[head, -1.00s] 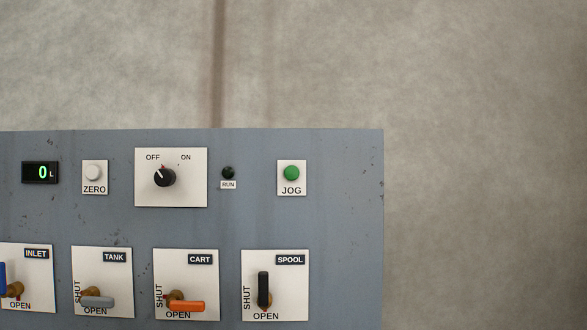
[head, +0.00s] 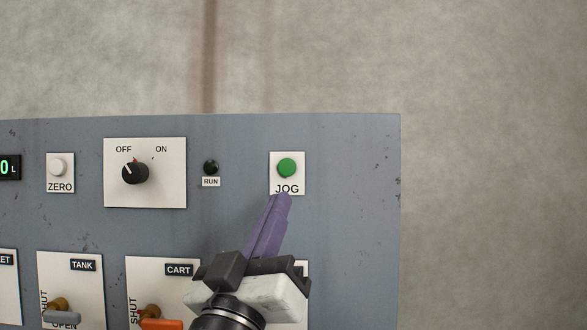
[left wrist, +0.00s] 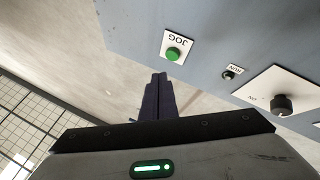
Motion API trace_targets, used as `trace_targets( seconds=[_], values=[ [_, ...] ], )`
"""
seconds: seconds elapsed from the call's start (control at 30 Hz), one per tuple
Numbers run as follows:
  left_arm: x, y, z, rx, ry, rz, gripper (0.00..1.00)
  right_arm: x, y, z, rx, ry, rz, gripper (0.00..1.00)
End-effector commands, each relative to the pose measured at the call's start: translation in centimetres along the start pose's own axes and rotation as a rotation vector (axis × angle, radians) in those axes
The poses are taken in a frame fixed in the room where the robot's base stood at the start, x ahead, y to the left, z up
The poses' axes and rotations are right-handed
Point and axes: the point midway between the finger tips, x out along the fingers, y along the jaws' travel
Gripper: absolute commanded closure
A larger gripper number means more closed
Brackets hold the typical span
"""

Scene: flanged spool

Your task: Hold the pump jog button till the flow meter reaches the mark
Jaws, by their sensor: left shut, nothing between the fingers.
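The green JOG button (head: 287,168) sits on a white plate at the upper right of the grey panel (head: 350,230). It also shows in the left wrist view (left wrist: 173,54). My left gripper (head: 284,199) has its purple fingers closed together with nothing between them. In the head view its tips overlap the lower edge of the JOG plate, below the button. In the left wrist view the tips appear short of the button, not touching it. The flow meter display (head: 8,167) is cut off at the left edge and shows 0 L. My right gripper is not in view.
Left of the button are the dark RUN lamp (head: 211,167), the OFF/ON knob (head: 135,173) pointing toward OFF, and the white ZERO button (head: 57,167). TANK (head: 61,318) and CART (head: 162,324) valve handles lie below. My gripper covers most of the SPOOL plate.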

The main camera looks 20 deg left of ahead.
Motion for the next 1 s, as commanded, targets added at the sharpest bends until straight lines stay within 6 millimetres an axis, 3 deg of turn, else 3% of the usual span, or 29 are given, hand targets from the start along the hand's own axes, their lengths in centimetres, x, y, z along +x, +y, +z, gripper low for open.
trace_targets(
  seconds=[0.1, 0.27, 0.67, 1.0],
  values=[
    [0.8, 1.8, -3.1, -0.019, 0.085, 0.046, 1.0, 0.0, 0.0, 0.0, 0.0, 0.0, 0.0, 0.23],
    [1.0, 2.7, -4.4, -0.028, 0.123, 0.068, 1.0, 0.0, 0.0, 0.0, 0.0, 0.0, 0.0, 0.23],
    [1.3, 2.4, -4.2, -0.026, 0.121, 0.067, 1.0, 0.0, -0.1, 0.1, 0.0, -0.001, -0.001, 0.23],
    [4.6, 0.5, -2.4, -0.024, 0.121, 0.066, 1.0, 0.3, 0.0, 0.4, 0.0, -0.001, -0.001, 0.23]
  ],
)
